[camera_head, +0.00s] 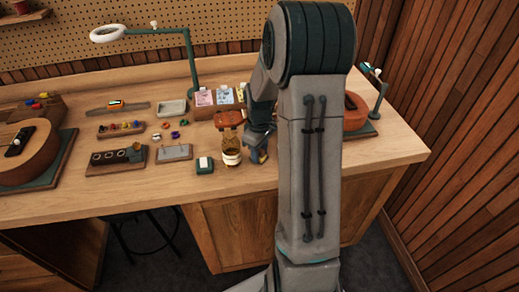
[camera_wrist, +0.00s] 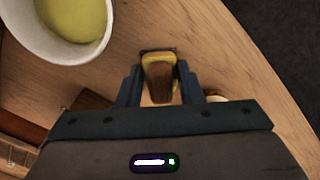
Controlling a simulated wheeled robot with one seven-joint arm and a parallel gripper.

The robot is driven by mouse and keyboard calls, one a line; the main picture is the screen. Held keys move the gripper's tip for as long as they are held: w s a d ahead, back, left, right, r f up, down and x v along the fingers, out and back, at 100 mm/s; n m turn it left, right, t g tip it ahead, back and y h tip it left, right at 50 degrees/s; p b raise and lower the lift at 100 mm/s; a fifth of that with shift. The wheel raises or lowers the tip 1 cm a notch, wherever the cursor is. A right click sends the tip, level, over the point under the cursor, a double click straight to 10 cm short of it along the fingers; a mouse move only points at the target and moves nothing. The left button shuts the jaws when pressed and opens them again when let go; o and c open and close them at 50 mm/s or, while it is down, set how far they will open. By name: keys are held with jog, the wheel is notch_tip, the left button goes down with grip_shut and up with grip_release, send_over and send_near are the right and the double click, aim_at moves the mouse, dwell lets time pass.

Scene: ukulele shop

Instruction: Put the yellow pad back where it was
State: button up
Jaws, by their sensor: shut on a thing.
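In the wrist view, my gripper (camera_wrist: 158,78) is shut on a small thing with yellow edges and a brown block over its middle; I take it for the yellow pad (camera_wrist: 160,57). It lies between both fingers, with the wooden bench top behind it. I cannot tell whether it touches the bench. In the head view, my gripper (camera_head: 259,154) points down near the bench's front edge, just right of a jar with a pale band (camera_head: 231,156). The pad is too small or hidden to make out there.
In the wrist view, a white cup (camera_wrist: 22,40) with yellow inside stands close at upper left. An instrument (camera_head: 355,112) lies to the right.

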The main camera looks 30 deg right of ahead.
jog(key=shift+f, duration=0.2)
jog(key=o, duration=0.9)
jog(key=shift+o, duration=0.2)
jog(key=shift+r, duration=0.15)
notch_tip(320, 180, up, 11)
jog(key=s+a+r+m+t, duration=0.1)
jog(key=s+a+r+m, duration=0.1)
jog(key=s+a, duration=0.5)
jog(key=s+a+r+m+t, duration=0.2)
jog(key=s+a, duration=0.5)
jog(key=s, duration=0.5)
jog(key=shift+s+r+m+b, duration=0.15)
jog(key=shift+r+m+b, duration=0.3)
jog(key=shift+m, duration=0.45)
